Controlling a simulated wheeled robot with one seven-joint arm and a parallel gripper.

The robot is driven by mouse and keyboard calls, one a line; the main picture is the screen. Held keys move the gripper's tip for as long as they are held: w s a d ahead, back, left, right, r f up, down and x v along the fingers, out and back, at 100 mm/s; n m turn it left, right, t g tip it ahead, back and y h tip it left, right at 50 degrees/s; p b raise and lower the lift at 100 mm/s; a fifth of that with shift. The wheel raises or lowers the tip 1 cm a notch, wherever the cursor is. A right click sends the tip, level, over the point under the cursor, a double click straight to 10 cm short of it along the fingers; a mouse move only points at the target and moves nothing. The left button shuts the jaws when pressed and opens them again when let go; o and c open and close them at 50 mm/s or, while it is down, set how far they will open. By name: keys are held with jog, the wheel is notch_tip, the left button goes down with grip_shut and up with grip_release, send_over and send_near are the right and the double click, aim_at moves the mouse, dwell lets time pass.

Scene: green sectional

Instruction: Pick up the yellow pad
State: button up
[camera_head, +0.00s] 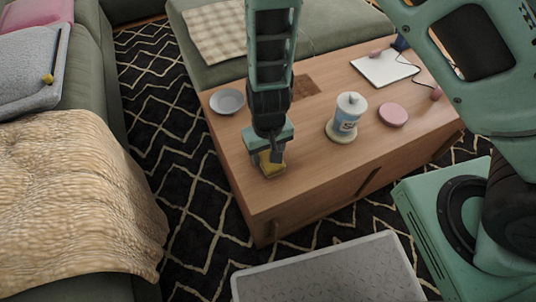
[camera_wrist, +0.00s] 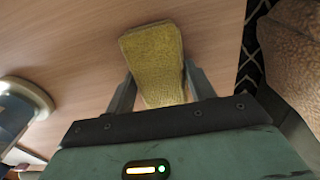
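The yellow pad (camera_wrist: 152,58) lies on the wooden coffee table, and in the head view (camera_head: 268,167) it is near the table's left front part, partly hidden by my gripper. My gripper (camera_wrist: 158,88) points down at it. In the wrist view the two fingers are spread apart, one on each side of the pad's near end. The far end of the pad extends beyond the fingertips. I cannot tell whether the fingers touch its sides.
On the wooden table (camera_head: 300,185) are a grey bowl (camera_head: 227,101), a white canister (camera_head: 347,115), a pink disc (camera_head: 393,114) and a white tablet-like board (camera_head: 384,68). A grey patterned panel (camera_head: 330,272) stands in front. A green sofa with a tan blanket (camera_head: 75,195) is at left.

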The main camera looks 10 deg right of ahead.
aim_at(268, 152)
notch_tip(268, 152, up, 10)
jog(key=p, duration=0.4)
dwell(0.3)
